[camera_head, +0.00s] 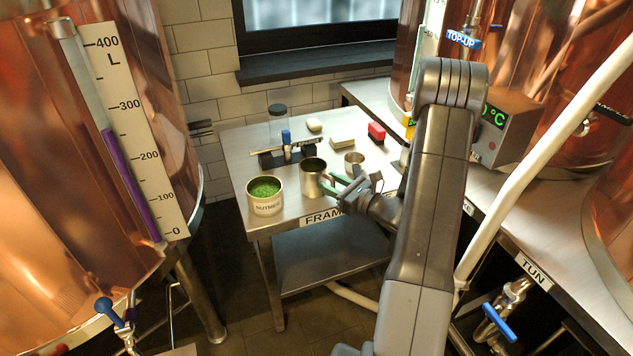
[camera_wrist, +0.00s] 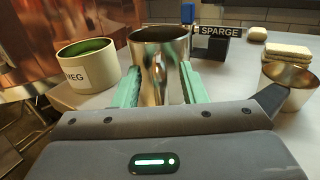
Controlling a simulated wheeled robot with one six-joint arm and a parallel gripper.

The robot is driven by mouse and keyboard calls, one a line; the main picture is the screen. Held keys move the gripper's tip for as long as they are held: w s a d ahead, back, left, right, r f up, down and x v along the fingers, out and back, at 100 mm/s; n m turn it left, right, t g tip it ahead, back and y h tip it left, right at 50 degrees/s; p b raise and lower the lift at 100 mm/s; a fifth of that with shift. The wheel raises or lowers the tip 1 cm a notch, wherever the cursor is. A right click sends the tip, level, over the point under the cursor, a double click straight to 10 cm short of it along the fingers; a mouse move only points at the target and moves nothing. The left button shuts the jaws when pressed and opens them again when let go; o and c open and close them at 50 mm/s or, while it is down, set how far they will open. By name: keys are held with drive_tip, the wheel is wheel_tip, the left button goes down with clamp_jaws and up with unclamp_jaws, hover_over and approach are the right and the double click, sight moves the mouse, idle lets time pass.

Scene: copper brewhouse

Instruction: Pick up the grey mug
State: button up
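The grey metal mug (camera_head: 313,176) stands upright near the front of the steel table, between the nutmeg tin and a small metal cup. In the wrist view the mug (camera_wrist: 161,50) is straight ahead, between the green fingers. Its handle appears to face my gripper. My gripper (camera_head: 336,186) is at the mug's right side. In the wrist view my gripper (camera_wrist: 160,86) has its fingers spread, one on either side of the mug's near part. Firm contact is not visible. The mug's lower part is hidden by my gripper body.
The cream nutmeg tin (camera_head: 266,196) with green contents stands left of the mug. The small metal cup (camera_wrist: 289,86) is close on the right. The sparge-labelled stand (camera_wrist: 218,45) is behind. A red block (camera_head: 376,132) and a pale block (camera_head: 342,143) lie farther back.

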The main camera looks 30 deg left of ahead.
clamp_jaws()
drive_tip(key=shift+r, duration=0.1)
